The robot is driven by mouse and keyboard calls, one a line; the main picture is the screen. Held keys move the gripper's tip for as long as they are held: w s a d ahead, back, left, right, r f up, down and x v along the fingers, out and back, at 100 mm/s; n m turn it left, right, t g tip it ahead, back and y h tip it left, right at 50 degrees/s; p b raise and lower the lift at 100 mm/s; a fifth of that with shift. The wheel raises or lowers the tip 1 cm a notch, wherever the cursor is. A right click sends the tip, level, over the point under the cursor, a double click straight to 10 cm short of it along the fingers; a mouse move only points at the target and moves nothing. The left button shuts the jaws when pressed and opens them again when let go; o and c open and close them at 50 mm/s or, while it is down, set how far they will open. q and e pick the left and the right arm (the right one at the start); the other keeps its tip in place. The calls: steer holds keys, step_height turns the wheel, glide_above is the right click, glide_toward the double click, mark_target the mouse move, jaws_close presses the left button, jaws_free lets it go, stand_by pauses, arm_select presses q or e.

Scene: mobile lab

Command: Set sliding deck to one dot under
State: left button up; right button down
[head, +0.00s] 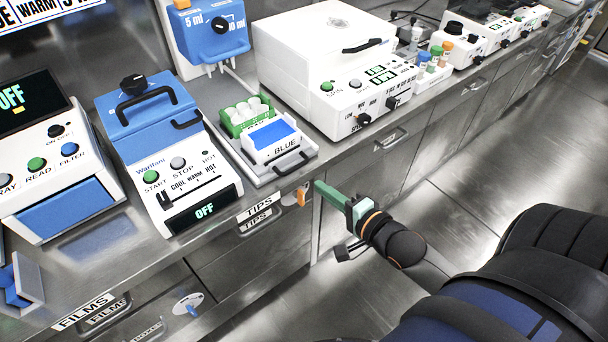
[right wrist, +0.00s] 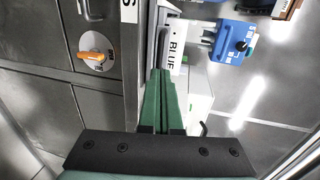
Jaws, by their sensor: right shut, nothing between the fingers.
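The sliding deck (head: 235,142) is a pale grey tray on the counter beneath the blue dispenser (head: 211,30) marked 5 ml and 10 ml. It carries a green rack (head: 234,126) of white-topped items and a white box labelled BLUE (head: 271,140). A dark handle (head: 293,164) stands on its front end. My right gripper (head: 318,186) is shut and empty, just in front of the counter edge near this handle. In the right wrist view its fingers (right wrist: 165,76) point toward the handle (right wrist: 162,45); contact cannot be told. No dots can be made out. My left gripper is not in view.
The blue-lidded Warifani unit (head: 160,140) stands left of the deck and a large white machine (head: 320,65) right of it. Drawers labelled TIPS (head: 256,220) and an orange latch (head: 302,196) lie below the counter edge. The floor (head: 470,190) at right is open.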

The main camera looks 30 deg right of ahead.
mark_target(296, 169)
steer(key=x, duration=0.7)
steer(key=shift+w+f, duration=0.1)
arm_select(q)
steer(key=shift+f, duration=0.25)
arm_select(e)
steer(key=shift+w+a, duration=0.1)
